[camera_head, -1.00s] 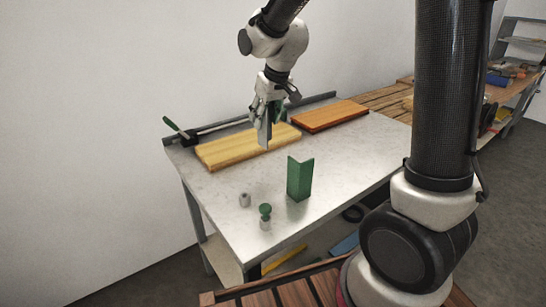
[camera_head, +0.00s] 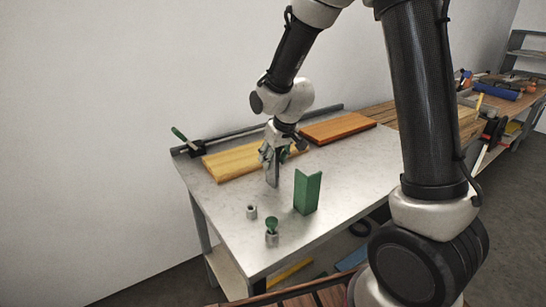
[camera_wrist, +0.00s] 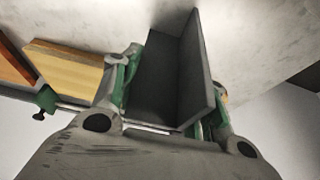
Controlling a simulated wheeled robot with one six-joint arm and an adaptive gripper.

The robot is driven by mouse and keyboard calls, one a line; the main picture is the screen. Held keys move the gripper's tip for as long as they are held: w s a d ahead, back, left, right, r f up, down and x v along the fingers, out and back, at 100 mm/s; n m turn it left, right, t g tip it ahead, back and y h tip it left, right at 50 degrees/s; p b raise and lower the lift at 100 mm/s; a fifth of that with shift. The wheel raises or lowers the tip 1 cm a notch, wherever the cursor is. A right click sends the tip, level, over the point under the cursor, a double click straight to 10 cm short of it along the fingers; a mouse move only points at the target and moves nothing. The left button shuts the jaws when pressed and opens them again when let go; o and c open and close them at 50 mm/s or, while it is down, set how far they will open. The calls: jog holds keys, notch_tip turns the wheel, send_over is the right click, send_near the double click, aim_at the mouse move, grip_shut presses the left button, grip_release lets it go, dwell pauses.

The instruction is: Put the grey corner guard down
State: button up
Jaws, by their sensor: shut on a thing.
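The grey corner guard (camera_head: 273,176) is an L-shaped angle piece, held upright in my gripper (camera_head: 271,157) over the table (camera_head: 350,165). Its lower end is at or just above the tabletop; I cannot tell whether it touches. In the wrist view, the guard (camera_wrist: 160,72) sits between the two green-backed fingers of my gripper (camera_wrist: 168,92), with its two flanges extending away towards the pale table surface.
A green corner guard (camera_head: 306,193) stands upright to the right and nearer. A small grey cylinder (camera_head: 252,212) and a green-topped piece (camera_head: 272,231) stand near the front. A yellow board (camera_head: 228,165) and an orange board (camera_head: 338,128) lie behind. The right tabletop is clear.

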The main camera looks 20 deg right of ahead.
jog(key=o, duration=1)
jog(key=v, duration=1.2)
jog(key=s+d+r+m, duration=0.1)
jog(key=s+d, duration=0.3)
jog(key=s, duration=0.4)
jog(key=s+d+r+m+h, duration=0.1)
jog(key=s+d+r, duration=0.2)
jog(key=s+d, duration=0.2)
jog(key=s+d+r+m, duration=0.1)
jog(key=s+d+r, duration=0.2)
jog(key=s, duration=0.8)
jog(key=shift+s+d+m, duration=0.15)
jog(key=shift+d+m, duration=0.15)
jog(key=shift+d, duration=0.8)
